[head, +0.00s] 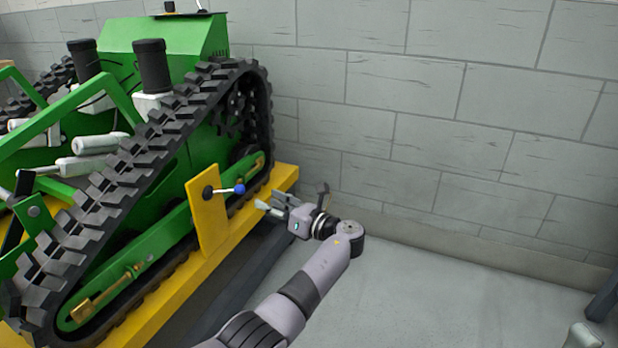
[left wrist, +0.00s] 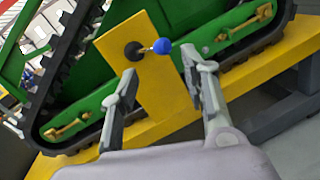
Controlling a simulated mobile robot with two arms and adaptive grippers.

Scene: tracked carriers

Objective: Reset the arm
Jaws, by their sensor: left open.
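My left gripper (head: 268,200) is open and empty, close to the side of the green tracked carrier (head: 178,36). It points at a yellow plate (head: 207,222) that carries a small lever with a blue knob (head: 239,188). In the left wrist view the two fingers (left wrist: 163,92) stand apart in front of the plate (left wrist: 140,62). The blue knob (left wrist: 162,47) shows beyond the fingertips, with nothing between the fingers. My right gripper is not seen; a small grey piece at the lower right edge of the head view cannot be identified.
The carrier's black track (head: 150,150) and yellow base beam (head: 284,178) lie beside my left arm. A grey block wall (head: 440,110) stands behind. The grey floor (head: 430,300) right of the arm is clear. A dark post (head: 604,298) stands at the right edge.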

